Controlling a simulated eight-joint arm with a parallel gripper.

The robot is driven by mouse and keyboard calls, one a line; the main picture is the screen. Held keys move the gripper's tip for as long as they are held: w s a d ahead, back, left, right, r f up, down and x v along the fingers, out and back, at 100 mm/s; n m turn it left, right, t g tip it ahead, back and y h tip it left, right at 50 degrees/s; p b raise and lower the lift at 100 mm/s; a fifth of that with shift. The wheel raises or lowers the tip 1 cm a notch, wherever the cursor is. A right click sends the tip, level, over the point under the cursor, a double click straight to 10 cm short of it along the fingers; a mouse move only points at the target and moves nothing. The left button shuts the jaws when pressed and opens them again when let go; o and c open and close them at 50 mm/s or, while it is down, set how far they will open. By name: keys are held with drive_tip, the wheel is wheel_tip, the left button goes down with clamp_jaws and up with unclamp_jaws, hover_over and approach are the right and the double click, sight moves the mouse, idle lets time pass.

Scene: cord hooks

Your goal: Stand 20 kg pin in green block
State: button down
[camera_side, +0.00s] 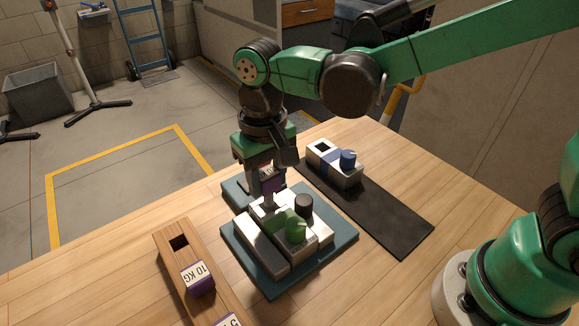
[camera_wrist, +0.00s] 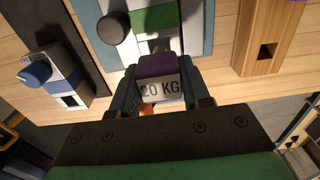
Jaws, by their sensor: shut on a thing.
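My gripper (camera_side: 268,190) is shut on the 20 kg pin (camera_wrist: 160,88), a purple-topped piece with a white "20 KG" label. In the side view the pin (camera_side: 275,183) shows between the fingers, just above the far end of the green block. The green block (camera_side: 279,221) is white with a green band and a green knob, on a teal tray (camera_side: 340,248). In the wrist view the green band (camera_wrist: 155,18) lies beyond the pin, and a dark opening shows partly beside the pin's top. The pin's lower end is hidden, so I cannot tell whether it is in the opening.
A block with a black knob (camera_side: 304,203) stands beside the green block. A blue-banded block (camera_side: 334,164) stands on a black mat (camera_side: 385,218). A wooden rack (camera_side: 173,255) with an empty hole and a 10 kg pin (camera_side: 198,280) is at front left.

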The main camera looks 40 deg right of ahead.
sight(269, 203)
drive_tip(key=shift+f, duration=2)
drive_tip(key=shift+c, duration=1.7)
unclamp_jaws()
drive_tip(key=shift+r, duration=0.15)
wheel_tip(269, 203, up, 5)
drive_tip(key=shift+f, duration=0.1)
drive_tip(key=shift+d+r, duration=0.2)
drive_tip(key=shift+r, duration=0.1)
drive_tip(key=s+d+r+t, duration=0.1)
drive_tip(key=s+d+t, duration=0.1)
drive_tip(key=d, duration=0.5)
drive_tip(key=s+d+r+t, duration=0.2)
drive_tip(key=d+t, duration=0.3)
drive_tip(key=d, duration=0.2)
drive_tip(key=shift+s+d, duration=0.25)
